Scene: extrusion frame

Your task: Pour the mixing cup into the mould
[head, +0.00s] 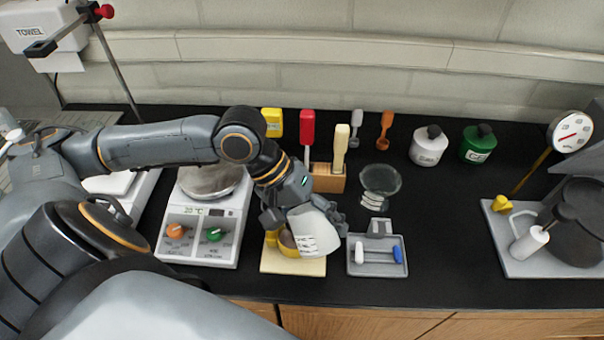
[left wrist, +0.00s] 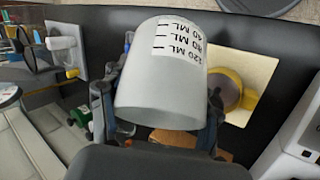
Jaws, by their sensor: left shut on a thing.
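My left gripper (head: 303,213) is shut on the mixing cup (head: 315,234), a whitish cup with black millilitre marks. The cup is strongly tilted, close above the mould's right side. In the left wrist view the cup (left wrist: 165,80) sits between the two fingers, and its inside is hidden. The mould (head: 289,251) is a yellow ring with a brownish middle on a cream board (head: 305,267). The cup covers part of it in the head view. In the left wrist view the mould (left wrist: 245,98) shows beside the cup. No pouring stream is visible. My right gripper is not in view.
A scale with knobs (head: 201,252) stands left of the board, and a grey tray (head: 377,268) lies to its right. Behind are a wooden tool block (head: 328,184) and a glass bowl (head: 380,184). Counter space right of the bowl is clear.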

